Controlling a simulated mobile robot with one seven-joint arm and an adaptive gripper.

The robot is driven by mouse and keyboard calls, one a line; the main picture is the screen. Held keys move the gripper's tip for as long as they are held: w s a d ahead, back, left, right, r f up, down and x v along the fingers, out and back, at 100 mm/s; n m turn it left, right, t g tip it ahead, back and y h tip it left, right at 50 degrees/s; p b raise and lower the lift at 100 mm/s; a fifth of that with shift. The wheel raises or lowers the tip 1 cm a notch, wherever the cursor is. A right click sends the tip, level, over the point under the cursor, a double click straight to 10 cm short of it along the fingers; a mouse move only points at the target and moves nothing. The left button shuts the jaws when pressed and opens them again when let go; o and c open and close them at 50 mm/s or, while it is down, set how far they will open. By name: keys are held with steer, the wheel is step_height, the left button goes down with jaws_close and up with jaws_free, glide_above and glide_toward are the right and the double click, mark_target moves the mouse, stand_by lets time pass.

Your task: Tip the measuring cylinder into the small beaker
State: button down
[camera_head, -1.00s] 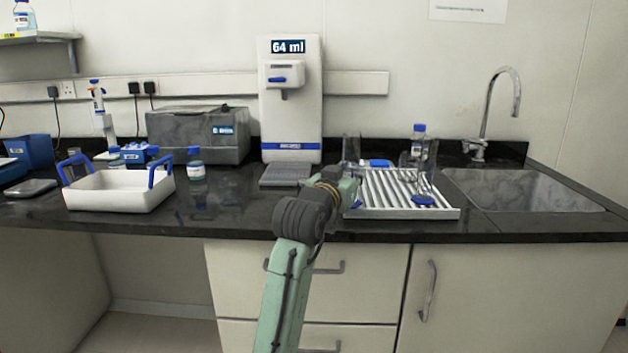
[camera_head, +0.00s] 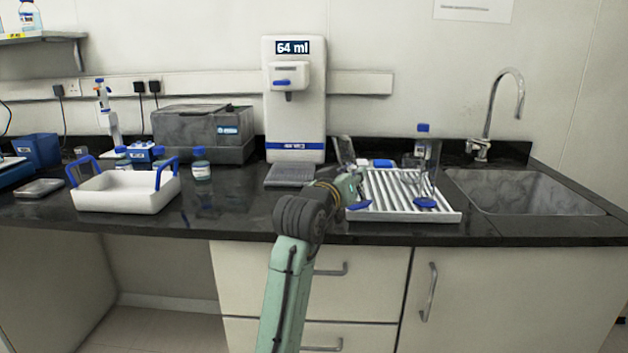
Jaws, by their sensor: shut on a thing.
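A clear measuring cylinder (camera_head: 345,153) with a blue foot is held by my gripper (camera_head: 358,183) at the left end of the ribbed white tray. My gripper is shut on it, and the arm hides part of its middle. The cylinder leans, with its top to the left and its blue foot lower right. A second clear cylinder with a blue foot (camera_head: 425,204) stands on the right of the tray. A faint clear glass shape (camera_head: 409,163) beside it may be the small beaker; I cannot tell for sure. Any liquid is too small to see.
The ribbed tray (camera_head: 388,213) sits left of the sink (camera_head: 530,190). A blue-capped bottle (camera_head: 423,140) stands behind it. A dispenser reading 64 ml (camera_head: 294,100) stands at the back. A white carrier (camera_head: 125,192) with blue handles is at left. The counter between carrier and dispenser is mostly clear.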

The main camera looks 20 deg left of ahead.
steer(key=n, duration=0.1)
steer(key=a+n+p, duration=0.1)
steer(key=n, duration=0.1)
steer(key=shift+w, duration=0.1)
steer(key=shift+d+f+n, duration=0.25)
steer(key=shift+f+n, duration=0.55)
steer(key=shift+f, duration=0.3)
steer(key=shift+d+n+g, duration=0.2)
steer(key=shift+n+g, duration=0.1)
steer(key=shift+n, duration=0.3)
steer(key=shift+d+f+n+h, duration=0.3)
steer(key=shift+f+n, duration=0.1)
steer(key=shift+n, duration=0.4)
steer(key=shift+s+d+f+n+p, duration=0.1)
steer(key=shift+s+f+n+p, duration=0.1)
steer(key=shift+n+p, duration=0.3)
steer(key=shift+d+f+n+h, duration=0.1)
steer(key=shift+n+h, duration=0.2)
steer(key=shift+n, duration=0.2)
steer(key=shift+r, duration=0.3)
steer(key=shift+a+r+n+p, duration=0.35)
steer(key=shift+r+n+p, duration=0.1)
steer(key=shift+n+p, duration=0.2)
steer(key=shift+w+r+n+h+p, duration=0.1)
steer(key=shift+r+n+h+p, duration=0.3)
steer(key=shift+p, duration=0.7)
